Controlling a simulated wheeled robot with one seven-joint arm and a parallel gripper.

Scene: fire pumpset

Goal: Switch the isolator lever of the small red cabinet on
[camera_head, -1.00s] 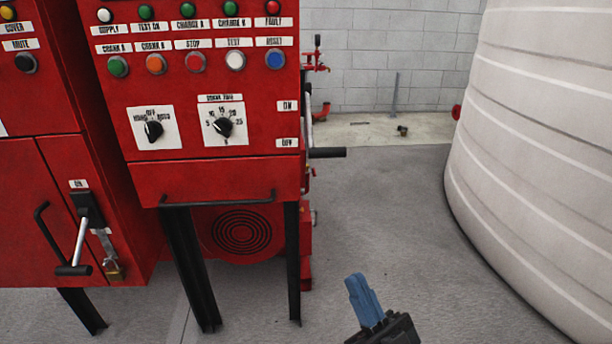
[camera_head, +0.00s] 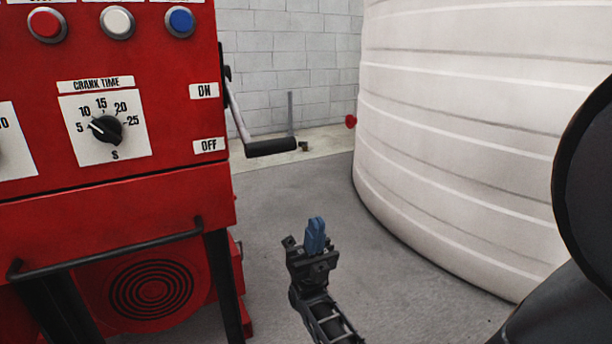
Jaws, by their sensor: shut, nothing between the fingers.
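The small red cabinet (camera_head: 180,110) fills the left of the view. Its isolator lever (camera_head: 240,118) is on the right side wall, a grey arm slanting down to a black grip (camera_head: 271,147) that sticks out to the right. The grip is level with the OFF label (camera_head: 209,145), below the ON label (camera_head: 204,90). My gripper (camera_head: 315,232) is shut and empty, its blue fingers together and pointing up. In the picture it is below and slightly right of the lever grip, apart from it.
A large white ribbed tank (camera_head: 460,140) stands on the right. A black bar handle (camera_head: 110,250) runs along the cabinet's lower front. Grey floor (camera_head: 400,300) is clear between cabinet and tank. A block wall (camera_head: 290,60) closes the back.

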